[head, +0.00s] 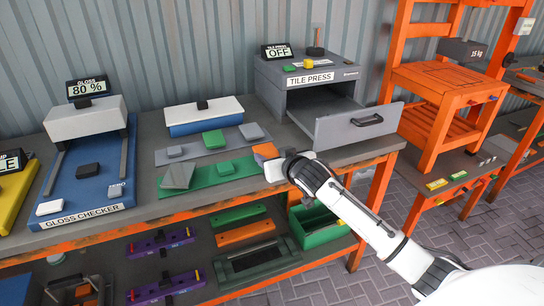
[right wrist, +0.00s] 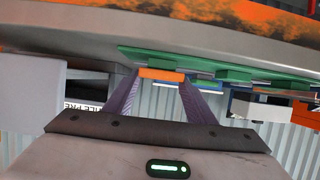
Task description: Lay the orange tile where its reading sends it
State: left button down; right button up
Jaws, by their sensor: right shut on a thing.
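The orange tile (head: 266,151) is at the right end of the green strip (head: 203,178) in the head view. My right gripper (head: 271,163) is shut on it; the right wrist view shows the tile (right wrist: 161,75) between both fingertips. Whether the tile touches the strip I cannot tell. The gloss checker (head: 83,190) has a display (head: 89,87) reading 80 %. My left gripper is not in view.
The tile press (head: 305,80) shows OFF, and its drawer (head: 347,122) stands open to the right of the strips. A white-topped blue box (head: 203,115) stands behind them. The lower shelf holds a green bin (head: 318,226) and purple tools. An orange rack (head: 440,90) stands right.

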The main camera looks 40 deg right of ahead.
jog(key=shift+f, duration=0.15)
jog(key=o, duration=1.1)
jog(key=shift+o, duration=0.2)
jog(key=shift+r, duration=0.3)
jog(key=v, duration=1.1)
jog(key=s+a+f+n+g+y, duration=0.1)
jog(key=s+a+f, duration=0.4)
jog(key=f, duration=0.4)
jog(key=s+a+f+n+g+y, duration=0.15)
jog(key=s+a+f, duration=0.3)
jog(key=f, duration=0.45)
jog(key=s+a+f+n+g+y, duration=0.2)
jog(key=s+a+f+y, duration=0.1)
jog(key=s+a+f, duration=0.8)
jog(key=s+a, duration=0.2)
jog(key=s, duration=0.2)
jog(key=shift+f, duration=0.25)
